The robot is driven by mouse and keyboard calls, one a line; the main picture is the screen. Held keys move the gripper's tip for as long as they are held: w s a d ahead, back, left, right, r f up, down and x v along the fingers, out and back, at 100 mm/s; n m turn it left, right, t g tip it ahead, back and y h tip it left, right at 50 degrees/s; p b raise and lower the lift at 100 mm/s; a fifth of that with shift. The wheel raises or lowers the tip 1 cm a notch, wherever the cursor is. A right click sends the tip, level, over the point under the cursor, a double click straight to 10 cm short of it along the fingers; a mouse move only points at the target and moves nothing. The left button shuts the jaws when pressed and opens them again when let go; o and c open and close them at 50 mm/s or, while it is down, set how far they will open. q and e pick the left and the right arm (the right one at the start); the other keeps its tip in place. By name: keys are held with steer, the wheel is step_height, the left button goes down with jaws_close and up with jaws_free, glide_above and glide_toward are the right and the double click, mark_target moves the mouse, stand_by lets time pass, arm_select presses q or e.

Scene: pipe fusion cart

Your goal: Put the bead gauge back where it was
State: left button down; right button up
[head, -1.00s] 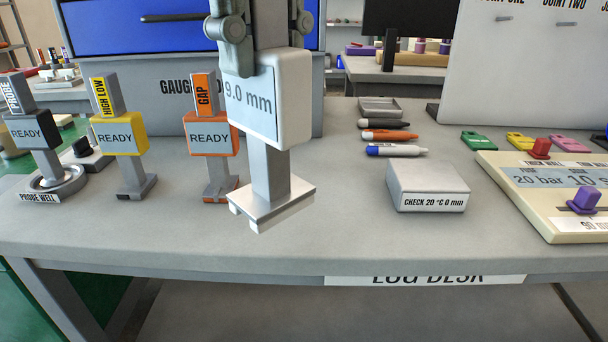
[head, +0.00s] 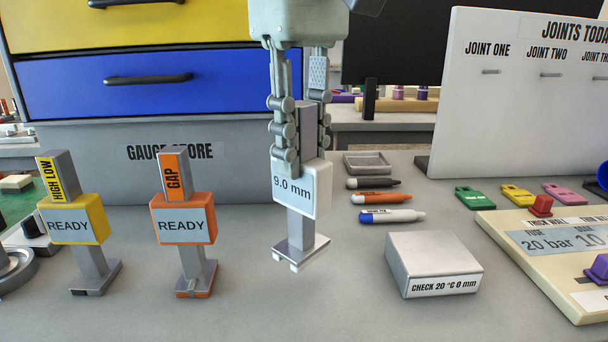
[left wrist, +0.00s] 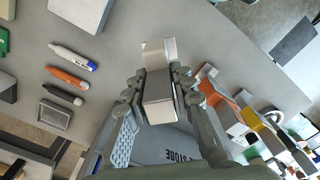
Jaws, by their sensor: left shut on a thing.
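The bead gauge (head: 301,197) is a white block with a "9.0 mm" display, a grey stem and a flat foot. My left gripper (head: 299,150) reaches down from above and is shut on its upper stem. The gauge is nearly upright, right of the orange GAP gauge (head: 184,219). I cannot tell whether its foot touches the desk. In the left wrist view the bead gauge (left wrist: 159,98) sits between the fingers of the left gripper (left wrist: 158,85). My right gripper is not in view.
A yellow HIGH LOW gauge (head: 74,220) stands further left. The grey gauge store (head: 120,175) is behind. Pens (head: 392,216), a small tray (head: 367,163) and a white check block (head: 433,264) lie to the right. The desk front is clear.

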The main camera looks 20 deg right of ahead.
mark_target(304, 182)
arm_select(q)
steer(key=shift+w+d+f, duration=0.15)
steer(key=shift+w+d, duration=0.05)
steer(key=shift+w, duration=0.05)
steer(key=shift+w+f, duration=0.1)
steer(key=shift+f, duration=0.15)
step_height(304, 182, down, 4)
steer(key=shift+r, duration=0.2)
steer(key=shift+f, duration=0.1)
steer(key=c, duration=1.7)
jaws_free()
steer(key=shift+f, duration=0.1)
steer(key=shift+c, duration=0.2)
steer(key=o, duration=0.4)
steer(key=shift+o, duration=0.2)
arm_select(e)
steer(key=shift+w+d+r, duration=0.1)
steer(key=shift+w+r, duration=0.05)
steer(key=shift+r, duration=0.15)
